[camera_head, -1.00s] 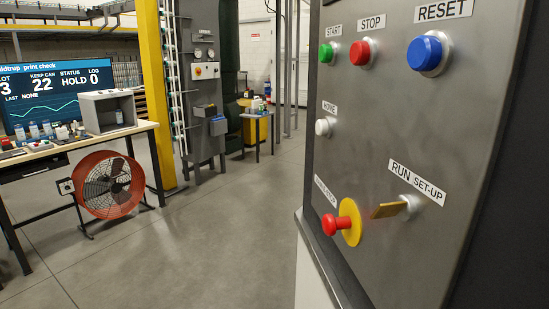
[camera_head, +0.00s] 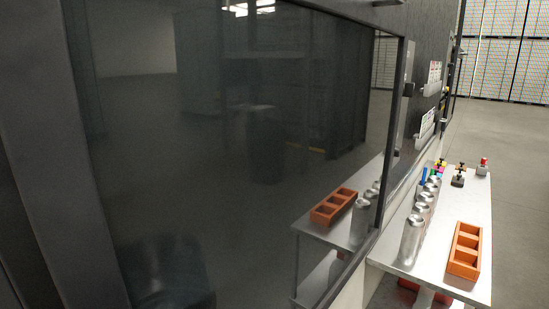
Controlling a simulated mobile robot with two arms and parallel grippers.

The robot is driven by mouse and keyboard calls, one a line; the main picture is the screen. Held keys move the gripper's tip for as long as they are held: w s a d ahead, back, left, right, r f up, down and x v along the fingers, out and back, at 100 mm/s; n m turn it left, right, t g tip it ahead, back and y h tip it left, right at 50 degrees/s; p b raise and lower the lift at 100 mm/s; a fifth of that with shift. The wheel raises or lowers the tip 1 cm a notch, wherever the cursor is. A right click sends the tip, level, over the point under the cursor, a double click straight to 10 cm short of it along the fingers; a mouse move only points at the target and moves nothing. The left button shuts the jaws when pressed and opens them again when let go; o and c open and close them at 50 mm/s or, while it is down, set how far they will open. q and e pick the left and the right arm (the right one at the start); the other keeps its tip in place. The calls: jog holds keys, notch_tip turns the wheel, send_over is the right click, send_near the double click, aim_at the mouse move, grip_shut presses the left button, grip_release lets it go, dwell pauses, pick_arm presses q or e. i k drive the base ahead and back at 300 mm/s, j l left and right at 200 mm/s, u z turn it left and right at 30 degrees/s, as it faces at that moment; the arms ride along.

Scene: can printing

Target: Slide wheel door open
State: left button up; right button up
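A large dark glass door panel (camera_head: 215,110) in a grey metal frame fills the left and middle of the head view, close in front of me. It mirrors the table and the room, so what lies behind it is hard to make out. It looks shut, with no opening showing along its visible frame edge (camera_head: 398,100). I cannot make out a handle on it for certain. Neither of my grippers is in view.
A metal side table (camera_head: 478,205) stands right of the machine. It bears an orange divided tray (camera_head: 465,250), a row of silver cans (camera_head: 412,238) and small coloured items (camera_head: 460,175). Open grey floor (camera_head: 510,130) and tall pallet stacks (camera_head: 515,50) lie beyond.

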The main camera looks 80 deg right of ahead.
aim_at(160, 153)
jog(key=z, duration=2.85)
jog(key=k+l, duration=0.1)
jog(key=l, duration=0.25)
jog(key=u, duration=0.05)
